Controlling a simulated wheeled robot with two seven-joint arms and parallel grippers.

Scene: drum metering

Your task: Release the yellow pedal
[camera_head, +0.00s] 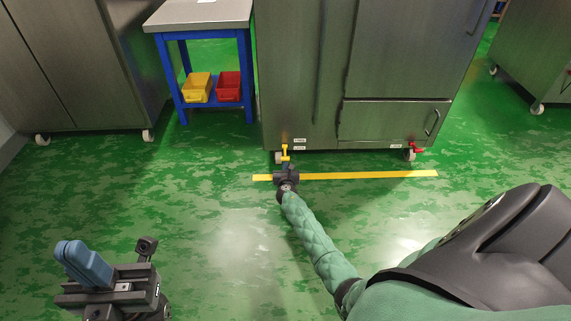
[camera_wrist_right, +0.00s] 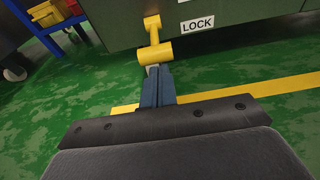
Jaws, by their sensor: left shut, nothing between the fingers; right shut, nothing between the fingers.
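The yellow pedal (camera_head: 285,153) sticks out low at the front left of the steel cabinet (camera_head: 300,80). In the right wrist view the pedal (camera_wrist_right: 155,50) shows a stem and a thick yellow crossbar, with a "LOCK" label (camera_wrist_right: 197,23) to its right. My right gripper (camera_head: 286,167) is in front of the pedal. Its blue fingers (camera_wrist_right: 153,80) are shut and empty, with tips just below the crossbar; I cannot tell whether they touch it. My left gripper (camera_head: 82,262) is shut and empty at the lower left, far from the pedal.
A red pedal (camera_head: 415,149) sits at the cabinet's right. A yellow floor stripe (camera_head: 370,175) runs in front of the cabinet. A blue table (camera_head: 180,75) holding a yellow bin (camera_head: 197,88) and a red bin (camera_head: 229,87) stands left. The green floor is mostly clear.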

